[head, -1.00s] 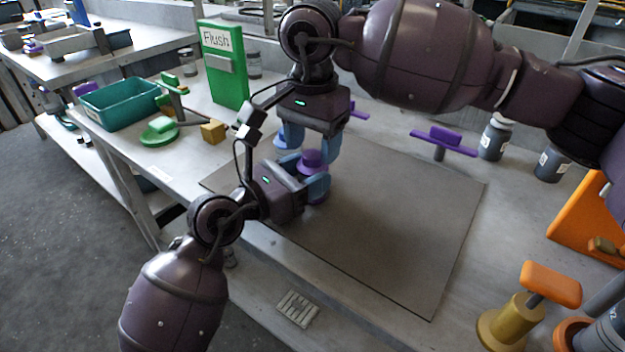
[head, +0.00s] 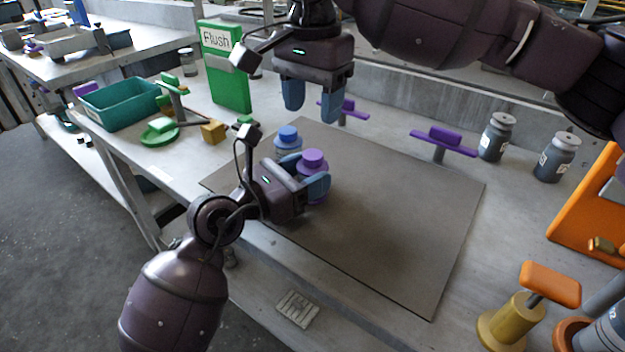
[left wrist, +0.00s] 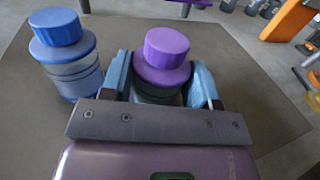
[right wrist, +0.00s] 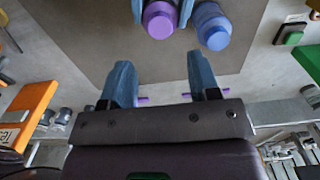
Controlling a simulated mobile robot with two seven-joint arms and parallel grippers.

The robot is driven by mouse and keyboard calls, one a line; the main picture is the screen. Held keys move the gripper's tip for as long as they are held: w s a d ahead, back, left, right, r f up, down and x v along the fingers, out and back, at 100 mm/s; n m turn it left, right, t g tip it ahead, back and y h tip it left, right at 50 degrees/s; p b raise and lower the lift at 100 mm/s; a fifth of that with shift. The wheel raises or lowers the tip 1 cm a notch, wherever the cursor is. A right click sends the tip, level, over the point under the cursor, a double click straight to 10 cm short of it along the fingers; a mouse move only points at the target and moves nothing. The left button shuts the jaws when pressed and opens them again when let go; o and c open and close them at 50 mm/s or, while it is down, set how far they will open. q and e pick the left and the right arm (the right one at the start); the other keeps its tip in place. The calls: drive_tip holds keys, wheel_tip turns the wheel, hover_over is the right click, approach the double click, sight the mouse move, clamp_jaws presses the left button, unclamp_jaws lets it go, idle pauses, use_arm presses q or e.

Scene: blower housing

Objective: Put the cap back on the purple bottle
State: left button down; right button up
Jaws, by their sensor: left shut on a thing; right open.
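The purple bottle (head: 313,170) stands upright on the dark mat, with its purple cap (head: 312,157) seated on top. My left gripper (head: 309,183) is shut around the bottle's body below the cap; the left wrist view shows the purple cap (left wrist: 166,46) between the two blue fingers. My right gripper (head: 312,97) is open and empty, raised above and behind the bottle. In the right wrist view the purple cap (right wrist: 160,20) is beyond its open fingers (right wrist: 160,85). I cannot tell how tightly the cap sits.
A blue-capped bottle (head: 288,139) stands just behind and left of the purple one. The dark mat (head: 390,220) is otherwise clear. A green "Flush" box (head: 225,68), a teal bin (head: 120,103) and a yellow block (head: 213,132) lie left. Grey jars (head: 495,138) and an orange stand (head: 590,215) are right.

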sight(313, 154)
drive_tip(key=shift+f, duration=0.1)
drive_tip(key=shift+f, duration=4)
drive_tip(key=c, duration=0.9)
drive_tip(key=o, duration=1)
drive_tip(key=shift+c, duration=0.2)
drive_tip(key=shift+r, duration=2.3)
